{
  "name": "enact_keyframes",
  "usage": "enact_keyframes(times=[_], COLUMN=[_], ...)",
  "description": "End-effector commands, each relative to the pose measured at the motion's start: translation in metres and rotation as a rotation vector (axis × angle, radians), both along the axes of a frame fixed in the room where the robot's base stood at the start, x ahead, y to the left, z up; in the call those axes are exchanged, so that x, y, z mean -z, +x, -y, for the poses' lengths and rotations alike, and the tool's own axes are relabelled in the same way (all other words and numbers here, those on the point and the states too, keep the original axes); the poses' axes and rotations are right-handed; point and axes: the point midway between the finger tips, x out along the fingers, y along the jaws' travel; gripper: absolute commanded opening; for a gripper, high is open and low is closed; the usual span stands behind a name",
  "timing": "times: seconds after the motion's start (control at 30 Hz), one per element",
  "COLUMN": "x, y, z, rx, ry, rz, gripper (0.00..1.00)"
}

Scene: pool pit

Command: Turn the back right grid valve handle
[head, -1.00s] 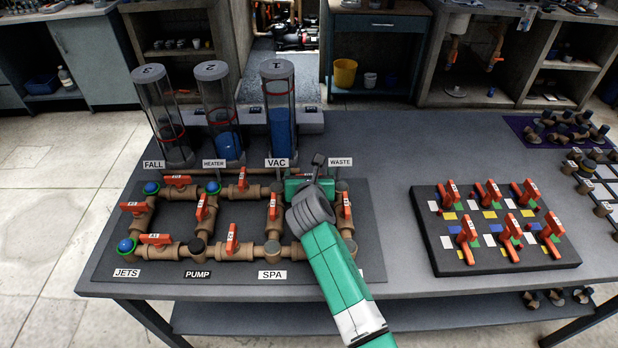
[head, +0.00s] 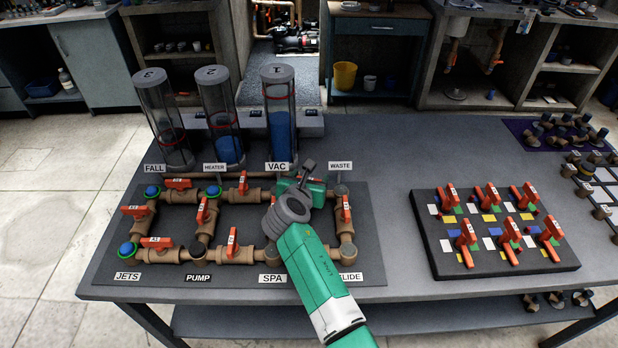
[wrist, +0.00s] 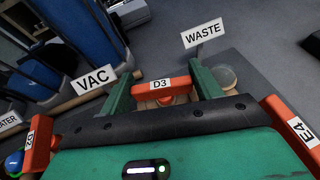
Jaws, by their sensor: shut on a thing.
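The back right grid valve handle, orange and labelled D3 (wrist: 160,88), lies in the wrist view between the VAC and WASTE labels. My green gripper (wrist: 162,91) has one finger at each end of this handle and is shut on it. In the head view my gripper (head: 301,183) is at the back right of the brown pipe grid (head: 190,195), between the VAC (head: 277,167) and WASTE (head: 340,165) labels. There it hides most of the handle and its pipe. The fingertips are hard to make out in that view.
An orange handle labelled E4 (wrist: 295,135) is close to my gripper on the right. Another orange handle (wrist: 38,145) is on the left. Clear tubes with blue liquid (head: 281,125) stand behind the grid. A dark board of orange handles (head: 500,230) lies farther right.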

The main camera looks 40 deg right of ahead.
Motion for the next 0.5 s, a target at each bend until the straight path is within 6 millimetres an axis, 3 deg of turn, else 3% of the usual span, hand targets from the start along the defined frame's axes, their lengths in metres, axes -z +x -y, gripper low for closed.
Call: enact_keyframes(times=[0.5], x=[0.0005], y=[0.0006], z=[0.0001], rx=[0.248], ry=[-0.001], rz=[0.001], gripper=[0.41])
